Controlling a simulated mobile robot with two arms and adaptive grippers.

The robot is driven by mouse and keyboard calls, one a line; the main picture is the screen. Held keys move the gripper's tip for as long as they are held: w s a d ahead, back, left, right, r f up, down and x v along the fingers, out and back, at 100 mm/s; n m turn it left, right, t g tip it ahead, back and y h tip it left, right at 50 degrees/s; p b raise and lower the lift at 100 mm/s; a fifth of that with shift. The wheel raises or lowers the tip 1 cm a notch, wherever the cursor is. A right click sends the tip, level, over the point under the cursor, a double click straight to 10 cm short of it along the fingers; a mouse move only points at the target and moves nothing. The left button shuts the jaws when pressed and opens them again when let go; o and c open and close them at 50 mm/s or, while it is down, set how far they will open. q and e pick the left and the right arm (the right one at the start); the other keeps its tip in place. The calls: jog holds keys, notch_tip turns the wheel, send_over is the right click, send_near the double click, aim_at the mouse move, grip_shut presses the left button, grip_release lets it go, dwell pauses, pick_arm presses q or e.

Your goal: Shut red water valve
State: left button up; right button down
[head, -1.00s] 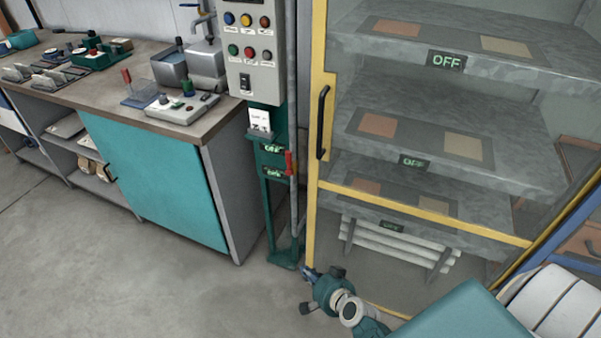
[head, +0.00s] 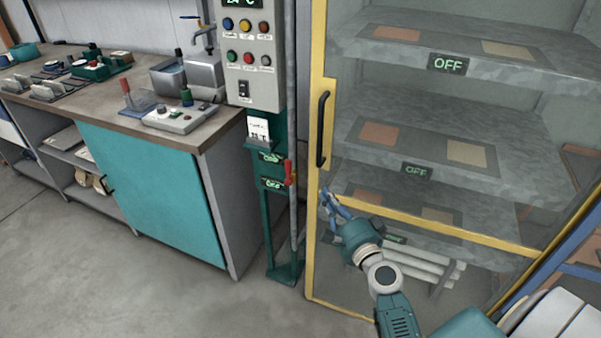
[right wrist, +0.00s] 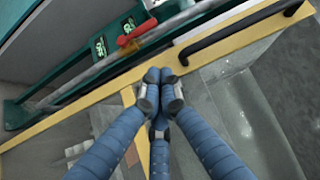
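The red valve handle (head: 288,172) sits on a thin grey vertical pipe beside the green stand, left of the yellow-framed cabinet, in the head view. In the right wrist view the red valve handle (right wrist: 136,34) lies beyond the fingertips, up and to the left. My right gripper (head: 328,198) is in front of the cabinet's yellow frame, to the right of the valve and apart from it. In the right wrist view its blue fingers (right wrist: 158,85) come together at the tips with nothing between them. My left gripper is not in view.
The cabinet (head: 318,230) has a black door handle (head: 323,128) close to my right gripper. A control panel (head: 252,55) tops the green stand (head: 272,230). A workbench (head: 150,180) stands to the left. The floor before the stand is clear.

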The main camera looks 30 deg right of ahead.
jog(key=p, duration=0.1)
send_near(288, 173)
jog(key=w+d, duration=0.1)
jog(key=w+d+r, duration=0.1)
jog(key=d, duration=0.1)
jog(key=w+d+r, duration=0.1)
jog(key=d, duration=0.1)
jog(key=shift+w+d+r, duration=0.2)
jog(key=shift+d, duration=0.05)
jog(key=shift+w+a, duration=1.15)
jog(key=shift+w, duration=0.1)
jog(key=shift+p, duration=0.3)
